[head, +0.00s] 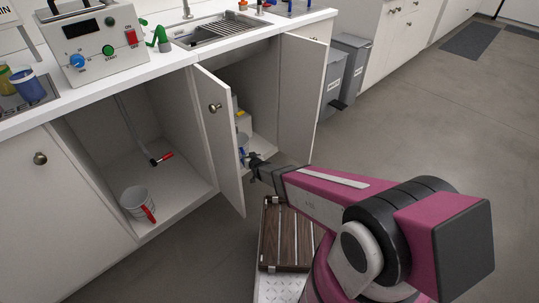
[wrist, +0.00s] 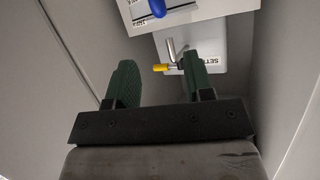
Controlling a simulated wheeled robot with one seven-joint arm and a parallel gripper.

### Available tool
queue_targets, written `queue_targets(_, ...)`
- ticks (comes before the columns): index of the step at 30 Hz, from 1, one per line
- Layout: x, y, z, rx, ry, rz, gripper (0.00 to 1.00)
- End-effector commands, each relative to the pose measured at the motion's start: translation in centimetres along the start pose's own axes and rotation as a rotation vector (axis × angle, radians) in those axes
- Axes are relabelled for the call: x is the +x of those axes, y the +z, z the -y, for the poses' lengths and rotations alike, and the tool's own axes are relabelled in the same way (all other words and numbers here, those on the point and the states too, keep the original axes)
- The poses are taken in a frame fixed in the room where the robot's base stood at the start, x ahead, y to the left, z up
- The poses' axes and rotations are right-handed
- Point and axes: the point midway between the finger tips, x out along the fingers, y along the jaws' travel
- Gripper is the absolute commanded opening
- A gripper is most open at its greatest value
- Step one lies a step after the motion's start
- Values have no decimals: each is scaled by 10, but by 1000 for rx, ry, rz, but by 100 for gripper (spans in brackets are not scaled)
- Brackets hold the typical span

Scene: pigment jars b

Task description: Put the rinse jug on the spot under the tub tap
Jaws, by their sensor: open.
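My gripper (head: 256,162) is at the opening of the right cupboard bay in the head view. In the wrist view its green fingers (wrist: 158,82) are apart, with nothing held between them. Beyond them is a white tub (wrist: 210,48) with a partly hidden label starting "SETT". A metal tap with a yellow lever (wrist: 161,68) sticks out from it. A white jug with a red handle (head: 135,201) stands upright on the floor of the left bay, apart from my gripper. A blue and white item (head: 243,144) beside my gripper is mostly hidden; I cannot tell what it is.
An open cupboard door (head: 218,135) stands between the bays; another open door (head: 303,95) is on the right. A pipe ends in a red-handled valve (head: 163,159) in the left bay. A blue handle (wrist: 157,8) shows above the tub. A slatted wooden rack (head: 285,235) lies below my arm.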

Motion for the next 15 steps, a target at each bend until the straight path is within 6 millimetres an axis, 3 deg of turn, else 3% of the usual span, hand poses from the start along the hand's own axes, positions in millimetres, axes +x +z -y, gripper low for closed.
queue_targets(4,-4,-5,-6,1,11,14,48)
queue_targets(8,-20,-21,-29,7,54,83,48)
queue_targets(11,-44,-40,-59,21,109,176,48)
queue_targets(15,-91,-67,-106,51,191,341,48)
